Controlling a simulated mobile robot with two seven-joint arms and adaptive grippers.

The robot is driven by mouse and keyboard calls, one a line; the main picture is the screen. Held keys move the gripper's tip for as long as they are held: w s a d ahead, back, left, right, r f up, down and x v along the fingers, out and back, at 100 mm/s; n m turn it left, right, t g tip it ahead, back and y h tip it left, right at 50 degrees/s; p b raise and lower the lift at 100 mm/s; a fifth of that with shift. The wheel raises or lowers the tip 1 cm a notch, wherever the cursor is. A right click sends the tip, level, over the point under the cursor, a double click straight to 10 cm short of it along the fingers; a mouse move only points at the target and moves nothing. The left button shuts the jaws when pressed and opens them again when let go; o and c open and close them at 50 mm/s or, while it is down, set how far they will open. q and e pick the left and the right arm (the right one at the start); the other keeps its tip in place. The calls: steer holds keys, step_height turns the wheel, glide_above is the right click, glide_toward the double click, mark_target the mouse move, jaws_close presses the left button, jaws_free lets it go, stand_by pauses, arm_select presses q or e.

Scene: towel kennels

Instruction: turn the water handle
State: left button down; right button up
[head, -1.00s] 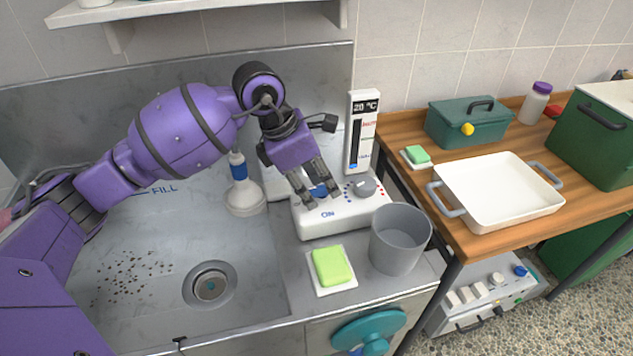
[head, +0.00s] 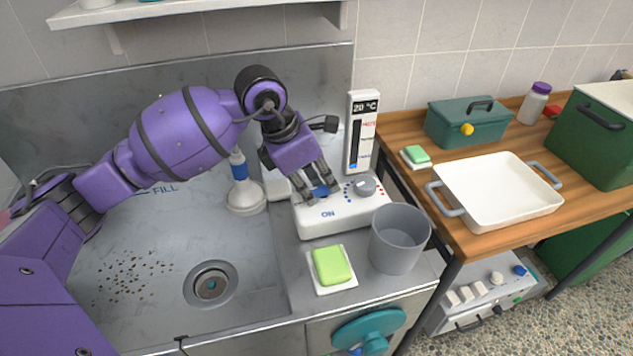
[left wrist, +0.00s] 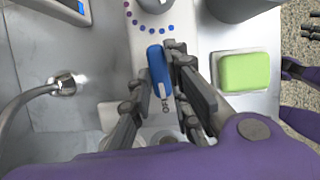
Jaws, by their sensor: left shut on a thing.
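The water handle is a small blue lever (head: 321,190) on a white control unit (head: 345,218) marked "ON". In the left wrist view the blue handle (left wrist: 157,70) lies lengthwise between the fingers. My left gripper (head: 319,192) reaches down from above and is shut on the handle; its fingers partly hide it in the head view. The left gripper also shows in the left wrist view (left wrist: 160,85). Dark finger pieces at the right edge of the left wrist view look like my right gripper (left wrist: 306,50), cut off by the frame.
A grey knob (head: 364,186) sits beside the handle, below a display (head: 361,130) reading 20 °C. A grey cup (head: 399,240) and a green sponge (head: 331,265) stand close in front. The sink basin (head: 150,240) lies left, with dark specks near its drain.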

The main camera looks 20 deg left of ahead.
arm_select(q)
steer(key=n, duration=0.1)
steer(key=n+p, duration=0.1)
steer(key=n+t, duration=0.1)
steer(key=shift+s+d+r+y, duration=0.15)
steer(key=shift+r+y, duration=0.1)
steer(key=shift+y, duration=0.15)
steer(key=n+p, duration=0.1)
steer(key=n+y+p, duration=0.1)
steer(key=n, duration=0.1)
steer(key=shift+d+n+t, duration=0.2)
steer(key=shift+n+t, duration=0.1)
steer(key=shift+n+y+p, duration=0.3)
steer(key=shift+n, duration=0.1)
steer(key=n+y+p, duration=0.1)
steer(key=n, duration=0.1)
steer(key=shift+d+n, duration=0.15)
steer(key=shift+n, duration=0.15)
steer(key=shift+f+n+p, duration=0.15)
steer(key=shift+n+p, duration=0.2)
steer(key=shift+n, duration=0.05)
arm_select(e)
step_height(320, 180, up, 5)
steer(key=w+a, duration=0.1)
steer(key=w, duration=0.1)
steer(key=shift+w+a+r+t+y, duration=0.2)
steer(key=shift+w+t+y, duration=0.05)
steer(key=shift+t+y, duration=0.05)
steer(key=shift+w+a, duration=0.15)
